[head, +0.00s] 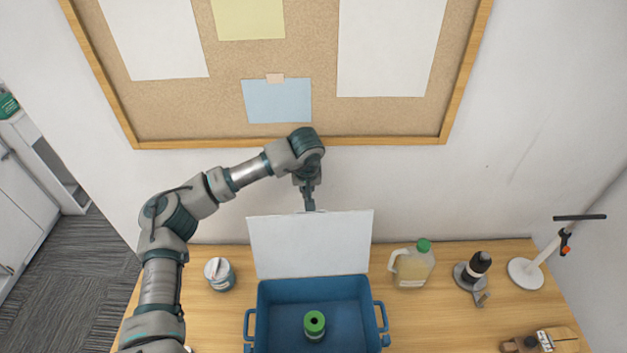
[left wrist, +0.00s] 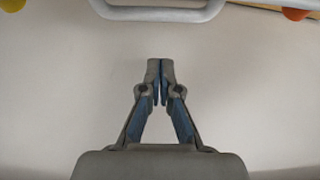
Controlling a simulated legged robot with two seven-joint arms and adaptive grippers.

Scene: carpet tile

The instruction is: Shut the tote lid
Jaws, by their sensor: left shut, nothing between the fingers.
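The blue tote (head: 270,310) stands on the wooden table with a handle on each side. Its white lid (head: 310,245) stands raised at the tote's back edge, so the tote is open. Inside is a dark item with a green top (head: 315,323). My left gripper (head: 309,207) points down at the middle of the lid's top edge, seemingly just behind it; contact is unclear. In the left wrist view its fingers (left wrist: 160,66) are closed together with nothing between them, against a pale surface. My right gripper is in neither view.
A white-and-grey jar (head: 219,274) stands left of the tote. A jug with a green cap (head: 412,265), a dark bottle-like item (head: 475,270) and a white stand (head: 527,272) are to the right. The wall and corkboard (head: 225,90) rise behind the table.

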